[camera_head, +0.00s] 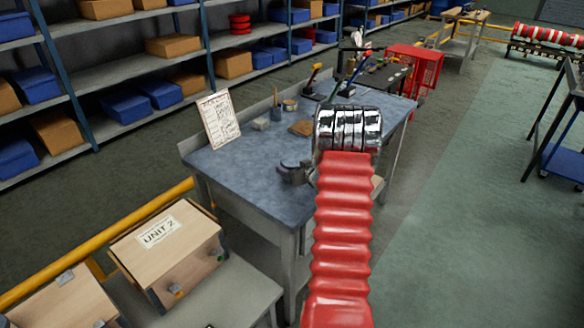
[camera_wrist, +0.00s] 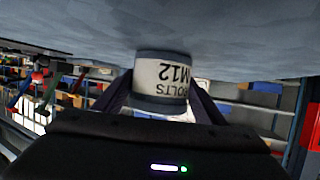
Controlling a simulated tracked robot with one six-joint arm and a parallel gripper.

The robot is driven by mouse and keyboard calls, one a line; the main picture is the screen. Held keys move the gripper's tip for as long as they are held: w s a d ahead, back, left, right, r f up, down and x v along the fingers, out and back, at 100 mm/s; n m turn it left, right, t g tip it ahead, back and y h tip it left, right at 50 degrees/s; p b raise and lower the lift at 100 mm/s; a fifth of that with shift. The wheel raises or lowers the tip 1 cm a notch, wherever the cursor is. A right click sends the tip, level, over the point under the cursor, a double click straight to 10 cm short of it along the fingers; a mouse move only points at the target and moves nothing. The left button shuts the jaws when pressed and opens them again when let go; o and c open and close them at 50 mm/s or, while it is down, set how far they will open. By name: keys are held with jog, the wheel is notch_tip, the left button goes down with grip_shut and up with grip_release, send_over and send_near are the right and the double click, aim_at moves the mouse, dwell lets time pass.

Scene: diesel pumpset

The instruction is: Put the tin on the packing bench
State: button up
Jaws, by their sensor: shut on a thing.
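The tin (camera_wrist: 161,80) is a short grey cylinder with a white label reading "BOLTS M12", upside down in the wrist view. My gripper (camera_wrist: 160,95) is shut on it, one dark finger on each side. A grey-blue bench top (camera_wrist: 70,38) fills the top of that view close to the tin. I cannot tell whether they touch. In the head view, the blue-grey bench (camera_head: 235,165) stands in the middle. A small dark rounded shape (camera_head: 291,172) by my arm, over its near part, seems to be the gripper and tin. My red-sleeved arm hides part of the bench.
On the bench are a clipboard sheet (camera_head: 218,118), a small can (camera_head: 290,104), a brown block (camera_head: 302,128) and tools at the back. A wooden box marked UNIT 2 (camera_head: 168,245) sits on a nearer table. Shelves with bins stand behind. The bench's left middle is clear.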

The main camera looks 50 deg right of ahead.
jog(key=o, duration=1.4)
jog(key=shift+f, duration=0.1)
jog(key=shift+r, duration=0.2)
jog(key=shift+s+r, duration=0.1)
jog(key=shift+s, duration=0.15)
jog(key=v, duration=1.1)
jog(key=shift+s, duration=0.3)
jog(key=shift+a, duration=0.1)
